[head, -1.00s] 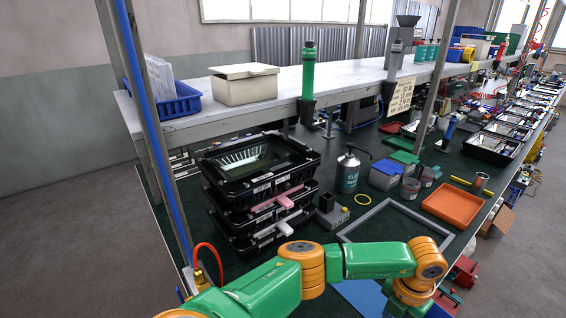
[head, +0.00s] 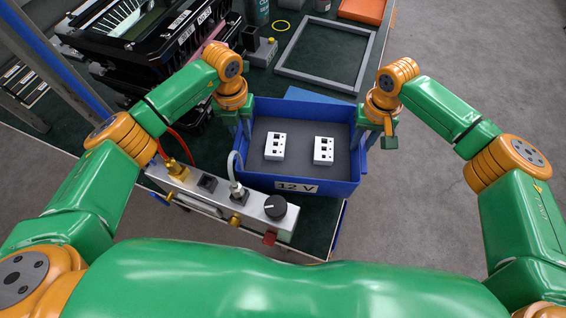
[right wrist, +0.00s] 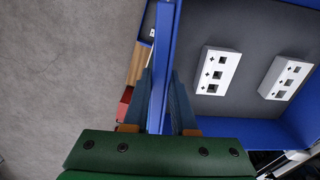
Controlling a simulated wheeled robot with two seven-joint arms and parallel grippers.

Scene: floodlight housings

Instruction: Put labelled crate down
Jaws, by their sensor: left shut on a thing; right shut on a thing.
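The labelled crate is a blue open box (head: 262,183) with a "12 V" label on its near wall and a dark grey floor. Two white blocks with dark square holes, a left one (head: 275,146) and a right one (head: 324,150), lie inside it. My left gripper (head: 240,128) is shut on the crate's left wall. My right gripper (head: 376,135) is shut on its right wall. In the right wrist view that blue wall (right wrist: 163,70) runs between my right fingers (right wrist: 170,105). I cannot tell whether the crate's underside touches the bench.
A metal control box (head: 225,202) with a black knob and a cable stands close to the crate's near left. Stacked black housings (head: 140,40) are at the upper left. A grey frame (head: 325,55) lies beyond the crate. The bench edge is close on the right.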

